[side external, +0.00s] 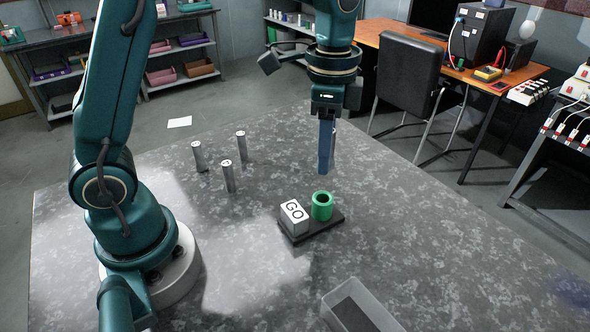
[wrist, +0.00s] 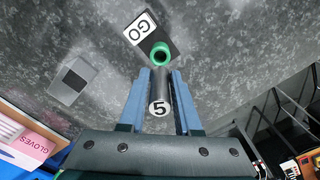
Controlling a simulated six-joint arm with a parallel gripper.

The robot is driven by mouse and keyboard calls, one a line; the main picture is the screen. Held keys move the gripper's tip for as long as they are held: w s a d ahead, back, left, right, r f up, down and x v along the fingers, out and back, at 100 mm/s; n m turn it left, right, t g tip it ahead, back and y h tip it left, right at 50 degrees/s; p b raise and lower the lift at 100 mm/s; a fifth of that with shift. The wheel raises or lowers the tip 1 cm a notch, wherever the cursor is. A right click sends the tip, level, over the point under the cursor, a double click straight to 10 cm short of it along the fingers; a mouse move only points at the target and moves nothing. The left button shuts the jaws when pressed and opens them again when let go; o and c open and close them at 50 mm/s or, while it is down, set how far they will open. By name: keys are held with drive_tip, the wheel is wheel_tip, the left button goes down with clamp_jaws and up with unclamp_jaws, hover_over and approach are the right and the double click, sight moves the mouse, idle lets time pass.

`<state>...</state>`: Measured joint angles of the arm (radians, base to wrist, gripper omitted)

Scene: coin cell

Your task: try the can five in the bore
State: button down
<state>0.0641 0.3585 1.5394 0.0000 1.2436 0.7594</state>
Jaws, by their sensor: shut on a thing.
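My gripper (side external: 325,168) is shut on the can five (wrist: 158,106), a grey cylinder with a black 5 on its white end. In the wrist view the can lies between the two blue fingers (wrist: 160,76). In the side view the fingers mostly hide it. The green ring-shaped bore (side external: 322,206) stands on a dark plate (side external: 300,238), beside a grey block with a white GO face (side external: 295,212). My gripper is above the bore, with a gap between them. In the wrist view the bore (wrist: 160,53) shows just past the can's far end.
Three grey cans stand upright on the table (side external: 198,157) (side external: 228,178) (side external: 241,147), left of the plate; their labels are too small to read. An open grey bin (side external: 358,307) is at the front edge. The speckled tabletop around the plate is clear.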

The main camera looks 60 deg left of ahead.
drive_tip(key=shift+f, duration=2.9)
drive_tip(key=shift+f, duration=0.6)
idle(3.5)
drive_tip(key=shift+r, duration=0.35)
idle(0.7)
